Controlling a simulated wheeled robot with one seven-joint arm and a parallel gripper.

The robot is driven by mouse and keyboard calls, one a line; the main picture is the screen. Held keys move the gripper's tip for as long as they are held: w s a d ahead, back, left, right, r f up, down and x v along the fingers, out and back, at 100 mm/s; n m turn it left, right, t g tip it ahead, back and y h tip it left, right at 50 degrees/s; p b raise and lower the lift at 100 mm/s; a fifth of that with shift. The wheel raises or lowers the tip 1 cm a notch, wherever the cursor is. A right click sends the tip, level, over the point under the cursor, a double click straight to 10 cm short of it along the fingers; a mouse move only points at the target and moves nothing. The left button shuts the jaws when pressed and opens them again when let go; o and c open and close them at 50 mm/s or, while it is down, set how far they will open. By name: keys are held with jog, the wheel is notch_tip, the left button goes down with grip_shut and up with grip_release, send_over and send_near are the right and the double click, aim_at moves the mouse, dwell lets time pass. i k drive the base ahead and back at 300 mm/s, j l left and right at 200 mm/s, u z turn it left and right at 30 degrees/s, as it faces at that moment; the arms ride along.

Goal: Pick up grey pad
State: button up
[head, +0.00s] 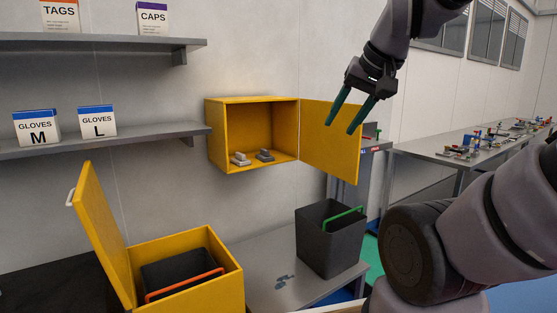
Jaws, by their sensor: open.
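Two small grey pad-like items sit on the floor of the open yellow wall cabinet (230,103). The left one is a lighter grey pad (240,160), and the right one is a darker grey pad (265,155). They are too small in view to make out in detail. My gripper (342,122) is open and empty, with its green fingers pointing down and left. In the head view it shows in front of the cabinet's open door, right of the pads and above them, apart from both.
The cabinet door (330,142) stands open to the right. Below are a dark tub (325,245) with a green handle and a yellow open-lidded box (205,288) holding an orange-handled tub (180,272). Small dark pieces (283,282) lie on the grey table. Shelves (100,137) hold glove boxes.

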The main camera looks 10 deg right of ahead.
aim_at(265, 155)
jog(key=u, duration=3.6)
jog(key=k+l+u, duration=0.25)
jog(key=k+u, duration=0.15)
jog(key=k, duration=0.2)
jog(key=k+u, duration=0.45)
jog(key=k, duration=0.2)
jog(key=k+j+z, duration=0.1)
jog(key=k+z, duration=0.25)
jog(key=k, duration=0.25)
jog(key=k+z, duration=0.3)
jog(key=k, duration=0.3)
jog(key=k+l+z, duration=0.35)
jog(key=k, duration=0.2)
jog(key=k+z, duration=0.1)
jog(key=z, duration=0.65)
jog(key=k+l+z, duration=0.1)
jog(key=z, duration=0.3)
jog(key=l+z, duration=0.15)
jog(key=z, duration=0.25)
jog(key=i+z, duration=0.15)
jog(key=i, duration=0.15)
jog(key=k+j+u, duration=0.25)
jog(key=k, duration=0.15)
jog(key=i+j+u, duration=0.15)
jog(key=u, duration=1.15)
